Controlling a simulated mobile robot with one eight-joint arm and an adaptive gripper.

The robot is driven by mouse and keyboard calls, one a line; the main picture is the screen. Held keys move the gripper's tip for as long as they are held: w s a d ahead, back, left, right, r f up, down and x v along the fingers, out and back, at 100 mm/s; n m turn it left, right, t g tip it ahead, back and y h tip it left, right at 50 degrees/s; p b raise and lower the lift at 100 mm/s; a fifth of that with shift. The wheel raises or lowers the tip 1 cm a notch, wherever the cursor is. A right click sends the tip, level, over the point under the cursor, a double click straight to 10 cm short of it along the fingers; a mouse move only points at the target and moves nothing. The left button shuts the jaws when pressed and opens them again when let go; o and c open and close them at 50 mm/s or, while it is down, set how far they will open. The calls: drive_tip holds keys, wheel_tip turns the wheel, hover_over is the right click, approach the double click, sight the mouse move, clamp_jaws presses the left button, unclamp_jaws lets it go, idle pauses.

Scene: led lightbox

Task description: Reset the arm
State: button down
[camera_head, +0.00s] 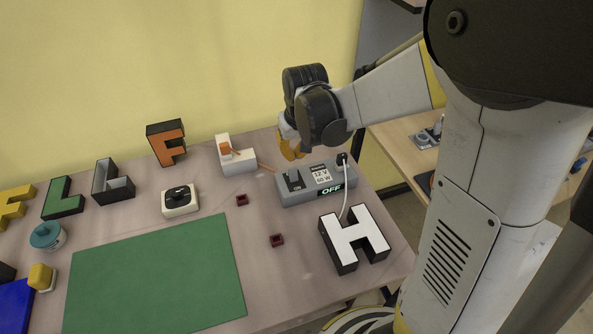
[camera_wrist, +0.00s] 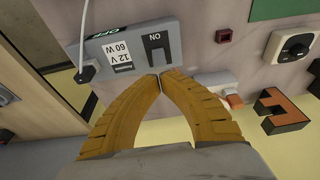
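My gripper (camera_head: 292,145) is over the back of the table, by the rear left of the grey power supply box (camera_head: 317,184). In the wrist view my gripper's (camera_wrist: 160,75) two yellow fingers meet at their tips, with nothing visible between them. The tips appear beside the black switch marked ON on the power supply box (camera_wrist: 135,50). The box carries a "12 V 60 W" label and a display reading OFF. A cable is plugged into it and runs to the white-faced letter H (camera_head: 358,236).
An orange letter F (camera_head: 166,142), a white block with an orange lever (camera_head: 236,154), a black dial switch (camera_head: 180,200) and two small dark red blocks (camera_head: 242,200) stand left of the box. A green mat (camera_head: 155,275) lies in front. A wooden shelf (camera_head: 400,150) is at right.

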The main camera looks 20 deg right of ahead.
idle(0.4)
drive_tip(key=s+r+t+b, duration=0.2)
drive_tip(key=s+r, duration=0.1)
drive_tip(key=s, duration=0.6)
drive_tip(key=s+r+t+b, duration=0.2)
drive_tip(key=s+r+b, duration=0.1)
drive_tip(key=s, duration=0.6)
drive_tip(key=shift+d+r, duration=0.1)
drive_tip(key=shift+d, duration=0.05)
idle(1.1)
